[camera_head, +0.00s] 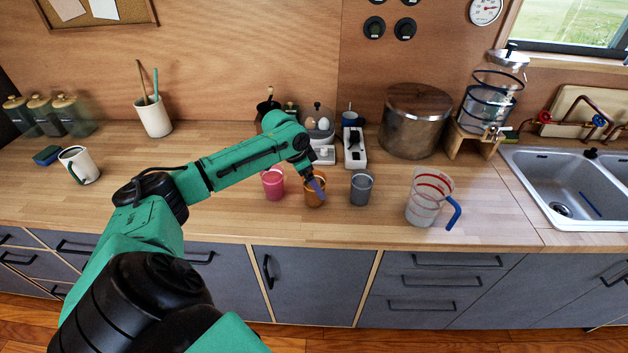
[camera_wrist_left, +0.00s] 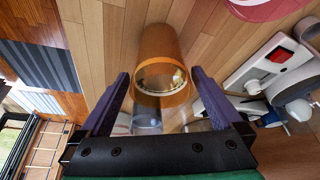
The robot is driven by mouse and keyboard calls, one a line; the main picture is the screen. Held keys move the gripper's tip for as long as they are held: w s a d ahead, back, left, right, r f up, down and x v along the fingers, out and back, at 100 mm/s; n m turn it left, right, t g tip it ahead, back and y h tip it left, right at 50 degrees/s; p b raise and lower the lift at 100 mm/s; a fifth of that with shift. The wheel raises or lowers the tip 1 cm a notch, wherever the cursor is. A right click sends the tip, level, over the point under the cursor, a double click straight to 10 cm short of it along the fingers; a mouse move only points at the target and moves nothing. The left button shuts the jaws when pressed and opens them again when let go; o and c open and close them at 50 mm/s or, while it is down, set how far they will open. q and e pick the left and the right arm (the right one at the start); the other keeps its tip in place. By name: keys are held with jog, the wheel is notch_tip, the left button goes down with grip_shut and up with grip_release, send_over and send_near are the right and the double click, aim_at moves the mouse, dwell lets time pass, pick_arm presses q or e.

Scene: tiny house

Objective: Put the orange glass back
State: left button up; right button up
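The orange glass (camera_head: 311,201) stands upright on the wooden counter, between a pink glass (camera_head: 273,185) and a grey glass (camera_head: 361,190). My left gripper (camera_head: 317,187) is at the orange glass, and a purple finger covers part of it in the head view. In the left wrist view, the two fingers of my left gripper (camera_wrist_left: 160,75) are spread, with the orange glass (camera_wrist_left: 158,45) between and beyond their tips. Narrow gaps seem to show on both sides of its rim. The pink glass also shows at the wrist view's top right (camera_wrist_left: 262,8). My right gripper is out of view.
A measuring jug (camera_head: 428,198) with a blue handle stands to the right. A white mug (camera_head: 80,165) stands far left. The counter (camera_head: 230,222) is clear along its front.

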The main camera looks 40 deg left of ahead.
pick_arm(q)
jog(key=b+v, duration=0.2)
jog(key=v, duration=1)
jog(key=shift+r, duration=0.15)
jog(key=shift+w, duration=0.1)
